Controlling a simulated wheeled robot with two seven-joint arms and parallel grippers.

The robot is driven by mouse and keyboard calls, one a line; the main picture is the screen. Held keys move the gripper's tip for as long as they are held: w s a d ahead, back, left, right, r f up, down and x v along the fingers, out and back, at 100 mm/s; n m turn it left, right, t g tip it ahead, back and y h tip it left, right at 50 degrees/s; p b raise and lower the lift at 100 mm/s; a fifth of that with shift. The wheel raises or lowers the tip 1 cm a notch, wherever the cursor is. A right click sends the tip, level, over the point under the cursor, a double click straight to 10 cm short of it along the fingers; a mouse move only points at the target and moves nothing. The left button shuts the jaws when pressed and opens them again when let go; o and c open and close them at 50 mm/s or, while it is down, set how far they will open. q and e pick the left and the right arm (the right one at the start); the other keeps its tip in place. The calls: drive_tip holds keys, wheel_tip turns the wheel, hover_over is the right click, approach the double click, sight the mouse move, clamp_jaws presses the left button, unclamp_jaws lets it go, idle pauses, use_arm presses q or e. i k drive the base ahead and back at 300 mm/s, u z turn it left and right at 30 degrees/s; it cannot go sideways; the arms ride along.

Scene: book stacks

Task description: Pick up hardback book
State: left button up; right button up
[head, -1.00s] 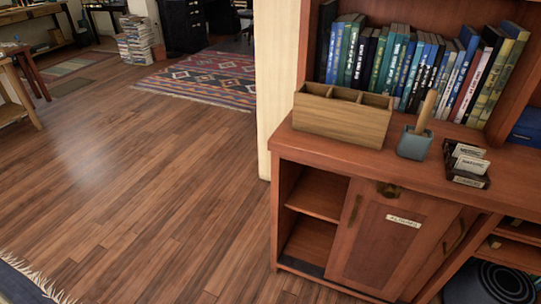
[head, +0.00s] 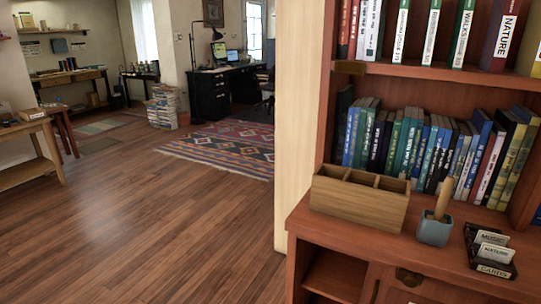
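Several books (head: 405,145) stand in a row on the lower shelf of the wooden bookcase at the right, the right-hand ones leaning. More books (head: 432,30) stand on the shelf above, one with a dark red spine reading NATURE (head: 502,36). A stack of books or papers (head: 162,106) stands on the floor in the far room. I cannot tell which of these is the hardback book. Neither of my grippers is in view.
A wooden divided box (head: 358,203), a blue-grey cup (head: 434,229) with a wooden handle in it and a card holder (head: 490,251) stand on the cabinet top. A desk (head: 228,90) and tables stand farther back. The wooden floor (head: 150,225) is clear up to the patterned rug (head: 225,148).

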sight(504, 15)
drive_tip(key=z, duration=1.2)
drive_tip(key=k, duration=1.15)
drive_tip(key=u, duration=0.65)
drive_tip(key=i, duration=1.25)
drive_tip(key=u, duration=0.45)
drive_tip(key=i, duration=0.7)
drive_tip(key=z, duration=0.35)
